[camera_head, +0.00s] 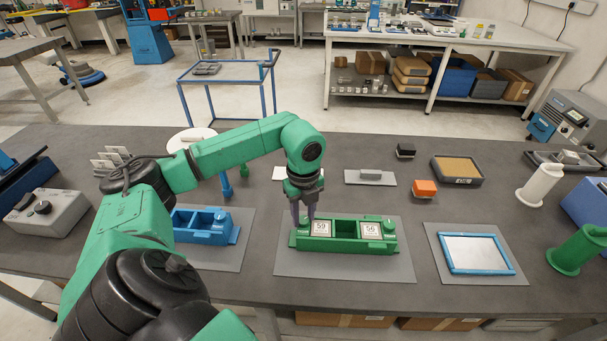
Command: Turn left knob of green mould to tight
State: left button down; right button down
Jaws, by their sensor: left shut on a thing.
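The green mould (345,246) lies on a grey mat, with two square labelled blocks (320,229) marked 59 and 56 showing in it. Its right knob (389,224) is in plain view at the right end. My left gripper (304,217) points down at the mould's left end, its fingers shut around the left knob. My right gripper is not in view.
A blue mould (205,236) stands to the left on its own mat. A blue-framed tray (474,254) lies to the right. Bare table lies between the mats.

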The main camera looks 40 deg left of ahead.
pick_arm(q)
jog(key=m+b, duration=0.2)
jog(key=m, duration=0.4)
jog(key=shift+m, duration=0.3)
jog(key=m+b, duration=0.1)
jog(key=m, duration=0.5)
jog(key=shift+b, duration=0.35)
jog(key=m, duration=0.4)
jog(key=shift+b, duration=0.3)
jog(key=m, duration=0.3)
jog(key=shift+m, duration=0.3)
jog(key=m+b, duration=0.1)
jog(key=m, duration=0.5)
jog(key=shift+m, duration=0.3)
jog(key=c, duration=0.5)
grip_release()
